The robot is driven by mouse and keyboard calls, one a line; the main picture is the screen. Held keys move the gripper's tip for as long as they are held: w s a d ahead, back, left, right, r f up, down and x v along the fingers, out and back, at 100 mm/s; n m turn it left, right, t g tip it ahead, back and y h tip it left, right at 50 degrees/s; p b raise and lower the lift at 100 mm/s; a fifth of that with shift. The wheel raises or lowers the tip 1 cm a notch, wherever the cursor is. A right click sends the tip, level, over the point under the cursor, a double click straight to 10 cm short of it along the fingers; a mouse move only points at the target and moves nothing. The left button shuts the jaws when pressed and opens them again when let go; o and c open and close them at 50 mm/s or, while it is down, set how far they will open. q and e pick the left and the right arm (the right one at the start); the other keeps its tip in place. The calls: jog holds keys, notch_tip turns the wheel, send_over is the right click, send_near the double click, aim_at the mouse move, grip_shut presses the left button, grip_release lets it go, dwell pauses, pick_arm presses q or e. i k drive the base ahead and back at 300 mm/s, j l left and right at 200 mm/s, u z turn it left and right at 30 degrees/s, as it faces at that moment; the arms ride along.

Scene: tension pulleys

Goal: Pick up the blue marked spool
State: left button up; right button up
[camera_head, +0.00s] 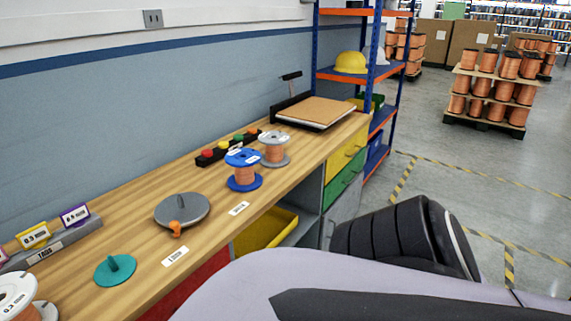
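The blue spool (244,171) stands upright on the wooden workbench (130,240). It has blue flanges, copper-coloured wire between them and a white label on its top. A spool with grey flanges (274,149) stands just behind it to the right, with similar wire. A white spool (18,292) with a label is partly cut off at the lower left corner. Neither of my grippers shows in the head view, so I cannot see whether they are open or shut.
A grey disc with a post and orange knob (182,211), a teal disc with a peg (116,270) and a strip of coloured buttons (228,148) are on the bench. A scale-like platform (315,113) sits at its far end. A blue shelf rack (361,70) stands beyond.

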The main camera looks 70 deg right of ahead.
aim_at(244, 180)
jog(key=z, duration=2)
jog(key=i+l, duration=0.7)
jog(key=l, duration=0.15)
jog(key=i+l+u, duration=0.15)
jog(key=u, duration=0.25)
jog(key=i+l+u, duration=0.1)
jog(key=u, duration=0.3)
jog(key=k+l, duration=0.05)
jog(key=l, duration=0.05)
